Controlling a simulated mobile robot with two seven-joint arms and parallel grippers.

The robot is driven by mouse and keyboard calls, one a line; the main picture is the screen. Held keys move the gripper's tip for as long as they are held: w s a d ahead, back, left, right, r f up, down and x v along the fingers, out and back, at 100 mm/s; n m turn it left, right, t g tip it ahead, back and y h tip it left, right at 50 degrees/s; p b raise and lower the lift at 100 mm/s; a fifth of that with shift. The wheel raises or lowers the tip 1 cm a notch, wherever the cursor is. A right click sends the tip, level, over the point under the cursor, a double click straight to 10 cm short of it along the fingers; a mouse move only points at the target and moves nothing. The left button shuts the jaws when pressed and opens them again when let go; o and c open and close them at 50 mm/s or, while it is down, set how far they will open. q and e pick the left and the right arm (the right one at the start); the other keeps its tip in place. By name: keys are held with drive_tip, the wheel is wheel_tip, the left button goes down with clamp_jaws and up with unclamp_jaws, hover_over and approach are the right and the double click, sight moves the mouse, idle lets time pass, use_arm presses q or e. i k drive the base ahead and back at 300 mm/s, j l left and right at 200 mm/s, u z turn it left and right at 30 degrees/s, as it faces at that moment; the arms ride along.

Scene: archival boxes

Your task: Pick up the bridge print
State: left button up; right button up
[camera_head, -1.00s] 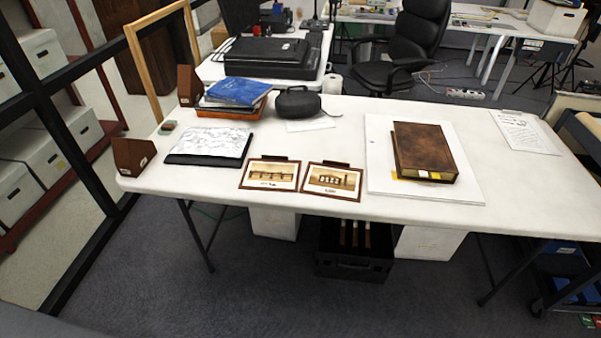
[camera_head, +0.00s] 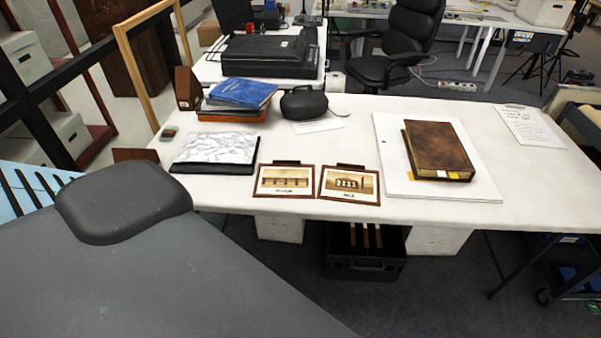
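Two small framed sepia prints lie side by side near the front edge of the white table. The left print (camera_head: 284,181) shows a long, low structure that looks like a bridge. The right print (camera_head: 349,185) shows what looks like a building with several openings. Their captions are too small to read. Each has a dark clip or tab at its top edge. A large grey part of my arm fills the lower left and hides the table's front left corner. Neither gripper is in view.
On the white table (camera_head: 345,124), a crumpled silvery sheet on a black base (camera_head: 215,152) lies left of the prints. A thick brown book (camera_head: 437,149) rests on a white board (camera_head: 390,137) to their right. Blue books (camera_head: 242,92) and a black case (camera_head: 303,102) stand behind.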

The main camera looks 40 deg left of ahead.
sight(289, 179)
drive_tip(key=k+j+z, duration=0.1)
drive_tip(key=j+z, duration=0.15)
drive_tip(key=j, duration=0.2)
drive_tip(key=k+j+z, duration=0.2)
drive_tip(key=j, duration=0.25)
drive_tip(key=k+j+z, duration=0.1)
drive_tip(key=j, duration=0.2)
drive_tip(key=k+j+z, duration=0.1)
drive_tip(key=j, duration=0.2)
drive_tip(key=k+j, duration=0.1)
drive_tip(key=j, duration=0.2)
drive_tip(key=k+j, duration=0.2)
drive_tip(key=j, duration=0.2)
drive_tip(key=k+j, duration=0.15)
drive_tip(key=j, duration=0.3)
drive_tip(key=k+j+z, duration=0.1)
drive_tip(key=j, duration=0.3)
drive_tip(key=k+j, duration=0.3)
drive_tip(key=j, duration=0.15)
